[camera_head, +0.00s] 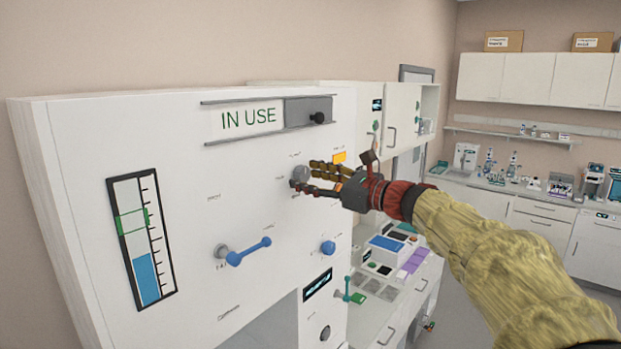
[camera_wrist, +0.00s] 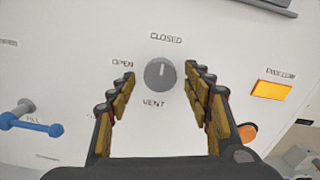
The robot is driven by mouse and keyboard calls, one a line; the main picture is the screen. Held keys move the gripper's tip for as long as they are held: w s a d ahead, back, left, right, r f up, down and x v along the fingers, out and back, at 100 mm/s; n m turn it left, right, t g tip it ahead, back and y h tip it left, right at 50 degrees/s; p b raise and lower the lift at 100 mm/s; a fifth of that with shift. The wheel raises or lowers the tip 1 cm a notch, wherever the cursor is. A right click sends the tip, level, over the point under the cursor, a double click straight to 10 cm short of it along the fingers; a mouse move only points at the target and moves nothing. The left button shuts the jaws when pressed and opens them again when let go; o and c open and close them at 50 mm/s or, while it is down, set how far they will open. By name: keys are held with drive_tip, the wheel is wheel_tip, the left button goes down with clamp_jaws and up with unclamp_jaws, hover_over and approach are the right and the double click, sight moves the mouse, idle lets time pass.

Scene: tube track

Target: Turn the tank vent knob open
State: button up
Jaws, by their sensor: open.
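The vent knob (camera_wrist: 159,74) is a round grey dial with a pale pointer line aimed up at the CLOSED label. The OPEN label is at its upper left and VENT is below it. It also shows in the head view (camera_head: 301,174), partly behind the fingers. My gripper (camera_wrist: 165,88) is open, one finger on each side of the knob in the wrist view. I see gaps between the fingers and the knob there, and cannot tell the depth left to it. In the head view my gripper (camera_head: 306,178) points left at the white panel.
A blue lever (camera_head: 250,250) marked FILL sticks out at the lower left, with a blue knob (camera_head: 328,247) below my gripper. An orange lit button (camera_wrist: 271,90) is right of the vent knob. A level gauge (camera_head: 142,238) and an IN USE sign (camera_head: 248,118) are on the panel.

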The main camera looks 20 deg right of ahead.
drive_tip(key=shift+c, duration=1)
drive_tip(key=c, duration=1)
drive_tip(key=shift+o, duration=0.2)
drive_tip(key=shift+f+n+b, duration=0.2)
drive_tip(key=shift+n+b, duration=0.1)
drive_tip(key=shift+b, duration=0.35)
drive_tip(key=n+b, duration=0.2)
drive_tip(key=b, duration=0.2)
drive_tip(key=shift+d+f+n+b, duration=0.1)
drive_tip(key=shift+f+n+b, duration=0.05)
drive_tip(key=shift+n+b, duration=0.2)
drive_tip(key=n+b, duration=0.5)
drive_tip(key=b, duration=0.1)
drive_tip(key=shift+w+n+b, duration=0.15)
drive_tip(key=shift+n+b, duration=0.2)
drive_tip(key=n+b, duration=0.4)
drive_tip(key=shift+d+b, duration=0.1)
drive_tip(key=shift+b, duration=0.2)
drive_tip(key=shift+r+n+b, duration=0.2)
drive_tip(key=shift+n+b, duration=0.7)
drive_tip(key=shift+n, duration=0.3)
drive_tip(key=shift+r+n+b, duration=0.15)
drive_tip(key=shift+n+b, duration=0.75)
drive_tip(key=shift+n, duration=0.3)
drive_tip(key=shift+r, duration=0.1)
